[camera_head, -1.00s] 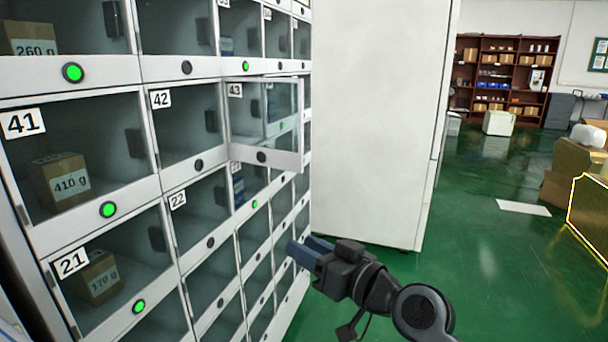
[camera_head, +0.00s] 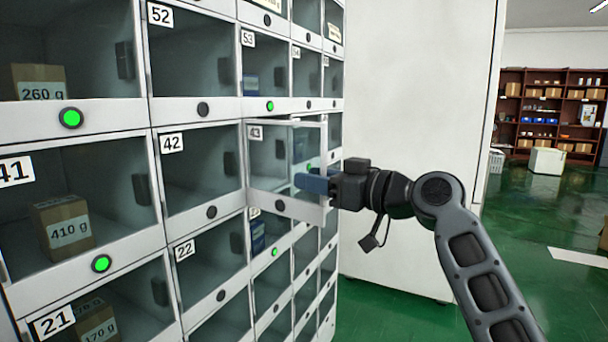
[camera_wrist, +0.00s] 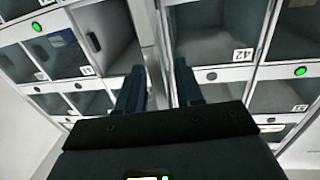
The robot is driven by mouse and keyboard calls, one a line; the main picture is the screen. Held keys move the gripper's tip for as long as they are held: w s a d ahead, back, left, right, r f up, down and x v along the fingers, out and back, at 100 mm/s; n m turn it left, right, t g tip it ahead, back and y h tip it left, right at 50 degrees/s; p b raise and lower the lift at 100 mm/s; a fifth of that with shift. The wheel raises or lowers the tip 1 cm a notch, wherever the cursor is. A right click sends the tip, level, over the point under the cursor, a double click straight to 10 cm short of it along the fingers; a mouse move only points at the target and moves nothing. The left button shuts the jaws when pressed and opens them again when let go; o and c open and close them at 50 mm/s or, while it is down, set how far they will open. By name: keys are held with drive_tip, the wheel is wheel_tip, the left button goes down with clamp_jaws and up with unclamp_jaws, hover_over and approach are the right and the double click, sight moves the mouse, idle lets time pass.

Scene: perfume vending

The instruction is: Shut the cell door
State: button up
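The door of cell 43 (camera_head: 268,200) stands open in the head view. It is a clear pane in a white frame, hinged at its left and swung out to the right. My gripper (camera_head: 308,183) is at the door's free right part, with its dark blue fingers overlapping the pane. In the wrist view my gripper (camera_wrist: 159,88) has its fingers apart. A pale upright strip, seemingly the door (camera_wrist: 153,50) edge-on, shows between them. I cannot tell whether the fingers touch it. The inside of cell 43 is partly hidden behind the pane.
Closed cell 42 (camera_head: 200,172) is left of the open door, and cell 53 (camera_head: 262,75) is above it. A tall white panel (camera_head: 415,90) stands at the right. Green floor (camera_head: 385,315) is open beyond, with shelves (camera_head: 550,110) at the back.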

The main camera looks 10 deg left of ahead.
sight(281, 170)
drive_tip(key=shift+x, duration=1.5)
drive_tip(key=shift+c, duration=0.2)
clamp_jaws()
